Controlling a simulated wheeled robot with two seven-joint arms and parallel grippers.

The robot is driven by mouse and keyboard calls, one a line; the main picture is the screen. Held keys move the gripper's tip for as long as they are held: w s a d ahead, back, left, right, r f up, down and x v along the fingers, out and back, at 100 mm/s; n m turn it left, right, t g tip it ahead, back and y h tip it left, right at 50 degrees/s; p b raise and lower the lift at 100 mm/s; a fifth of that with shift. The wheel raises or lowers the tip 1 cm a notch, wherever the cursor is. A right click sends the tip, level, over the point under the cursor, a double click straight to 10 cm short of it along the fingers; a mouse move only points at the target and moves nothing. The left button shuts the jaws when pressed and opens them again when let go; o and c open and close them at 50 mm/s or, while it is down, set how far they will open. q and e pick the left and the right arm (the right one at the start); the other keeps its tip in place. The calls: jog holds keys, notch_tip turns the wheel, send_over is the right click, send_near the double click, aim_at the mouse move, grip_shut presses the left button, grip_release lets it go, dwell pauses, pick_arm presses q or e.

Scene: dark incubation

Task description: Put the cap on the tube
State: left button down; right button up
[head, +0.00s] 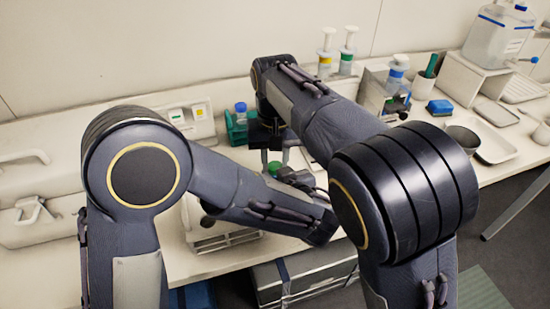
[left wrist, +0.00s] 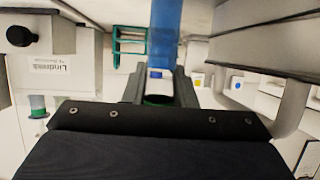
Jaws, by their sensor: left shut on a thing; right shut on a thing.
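My left gripper (head: 284,174) is at the centre of the head view, partly hidden by its own forearm. It is shut on a small green thing that looks like the cap (head: 274,168). In the left wrist view green also shows between its fingers (left wrist: 158,98). My right gripper (head: 266,137) points down just behind it and is shut; what it holds is mostly hidden in the head view. A translucent blue length, apparently the tube (left wrist: 165,35), stands upright just beyond my left fingertips in the left wrist view. Whether cap and tube touch I cannot tell.
A teal rack (head: 232,135) with a blue-topped item stands left of my right gripper. My arms cover much of the middle.

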jog(key=o, duration=1.1)
jog(key=shift+r, duration=2.25)
jog(key=shift+c, duration=0.4)
notch_tip(320, 180, up, 2)
jog(key=n, duration=0.3)
jog(key=shift+n, duration=0.4)
jog(key=n, duration=0.1)
jog(key=r+n, duration=0.1)
jog(key=n, duration=0.1)
jog(key=shift+r, duration=0.25)
